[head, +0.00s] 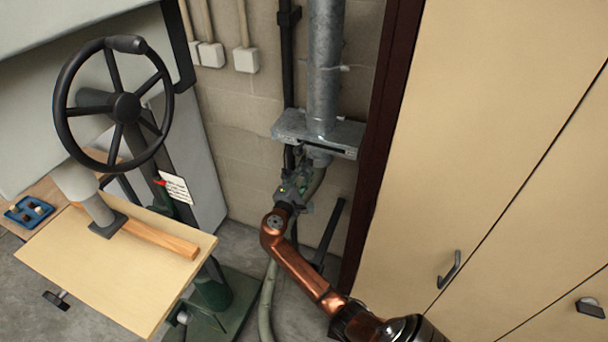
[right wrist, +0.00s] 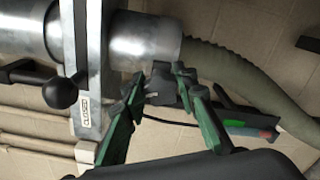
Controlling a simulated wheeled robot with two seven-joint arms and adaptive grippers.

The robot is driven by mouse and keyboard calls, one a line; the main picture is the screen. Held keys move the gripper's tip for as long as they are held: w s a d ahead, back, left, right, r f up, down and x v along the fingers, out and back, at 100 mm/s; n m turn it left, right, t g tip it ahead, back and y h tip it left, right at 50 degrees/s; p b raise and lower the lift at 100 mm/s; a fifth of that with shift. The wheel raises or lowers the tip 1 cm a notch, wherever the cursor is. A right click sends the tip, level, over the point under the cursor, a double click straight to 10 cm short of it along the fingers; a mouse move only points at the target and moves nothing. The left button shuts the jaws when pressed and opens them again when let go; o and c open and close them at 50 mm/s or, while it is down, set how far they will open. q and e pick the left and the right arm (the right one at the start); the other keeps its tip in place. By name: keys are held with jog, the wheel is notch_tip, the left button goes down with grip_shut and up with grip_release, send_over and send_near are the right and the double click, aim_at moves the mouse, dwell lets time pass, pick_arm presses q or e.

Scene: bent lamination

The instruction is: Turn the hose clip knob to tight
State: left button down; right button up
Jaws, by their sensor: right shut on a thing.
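The hose clip knob (right wrist: 163,88) is a small dark grey piece below the end of the metal pipe (right wrist: 145,40) in the right wrist view. My right gripper (right wrist: 167,80) has its green fingers on either side of the knob and is shut on it. In the head view my right gripper (head: 296,187) is just below the grey duct, and it hides the knob there. The grey-green hose (right wrist: 245,80) leads off the pipe end to the right in the wrist view. The clip band and any tight mark cannot be made out. My left gripper is not in view.
A flat metal gate (head: 345,138) crosses the duct (head: 325,60) just above my right gripper; its label reads CLOSED in the wrist view. A dark door frame (head: 385,120) and cabinet doors (head: 490,120) stand to the right. A machine with a handwheel (head: 126,107) and wooden table (head: 90,270) stands left.

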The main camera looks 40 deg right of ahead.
jog(key=m+b, duration=0.1)
jog(key=m, duration=0.1)
jog(key=m+b, duration=0.1)
jog(key=shift+f+m, duration=0.35)
jog(key=shift+m, duration=0.05)
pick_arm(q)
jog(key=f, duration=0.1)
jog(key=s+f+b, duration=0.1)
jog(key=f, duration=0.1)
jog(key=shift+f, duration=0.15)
pick_arm(e)
jog(key=shift+m, duration=0.6)
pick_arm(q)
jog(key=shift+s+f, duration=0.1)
pick_arm(e)
jog(key=shift+r, duration=0.1)
jog(key=o, duration=1.2)
jog(key=shift+r, duration=0.1)
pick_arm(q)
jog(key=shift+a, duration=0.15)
pick_arm(e)
jog(key=shift+a, duration=0.1)
jog(key=v, duration=1.2)
